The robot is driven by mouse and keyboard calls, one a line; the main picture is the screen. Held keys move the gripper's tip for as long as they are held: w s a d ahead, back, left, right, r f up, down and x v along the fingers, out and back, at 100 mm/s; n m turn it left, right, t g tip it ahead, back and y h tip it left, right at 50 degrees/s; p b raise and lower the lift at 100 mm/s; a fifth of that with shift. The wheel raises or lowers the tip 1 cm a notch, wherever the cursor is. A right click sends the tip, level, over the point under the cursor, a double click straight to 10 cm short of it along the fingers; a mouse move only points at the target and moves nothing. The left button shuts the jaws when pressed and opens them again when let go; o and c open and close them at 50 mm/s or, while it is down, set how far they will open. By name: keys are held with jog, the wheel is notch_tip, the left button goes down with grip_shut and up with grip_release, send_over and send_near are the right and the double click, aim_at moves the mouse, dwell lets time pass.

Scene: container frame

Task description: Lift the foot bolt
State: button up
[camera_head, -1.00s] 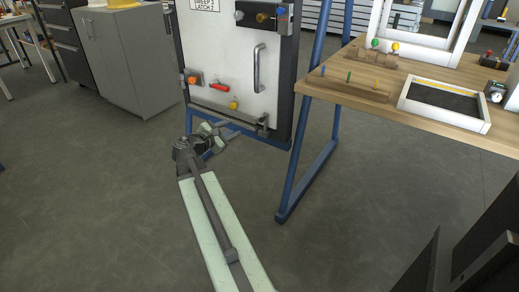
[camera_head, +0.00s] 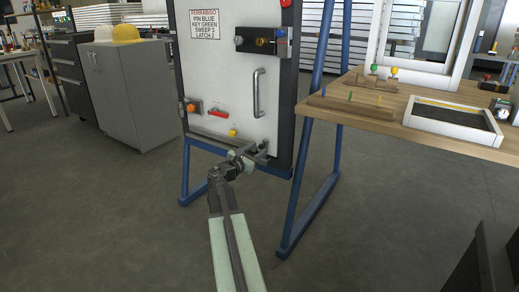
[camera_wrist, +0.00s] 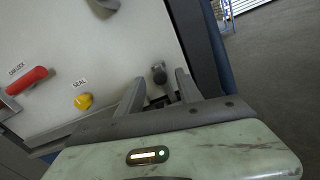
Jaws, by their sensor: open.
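The foot bolt is a dark grey bolt with a round-ended knob (camera_wrist: 159,73) at the lower right corner of the white door panel. In the head view the bolt (camera_head: 264,148) is small and partly hidden by my gripper (camera_head: 249,157). My gripper is open in the wrist view (camera_wrist: 160,82), with one finger to each side of the bolt's knob. The knob shows between the fingertips; I cannot tell whether either finger touches it. The bolt's lower part is hidden by the gripper body.
A yellow SEAL knob (camera_wrist: 83,101) and a red CAMLOCK handle (camera_wrist: 27,80) sit left of the bolt. A grey door handle (camera_head: 259,92) is above. The blue frame leg (camera_head: 309,213) and a wooden workbench (camera_head: 440,139) stand to the right.

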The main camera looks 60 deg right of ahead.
jog(key=shift+d, duration=0.45)
grip_shut()
dwell(1.1)
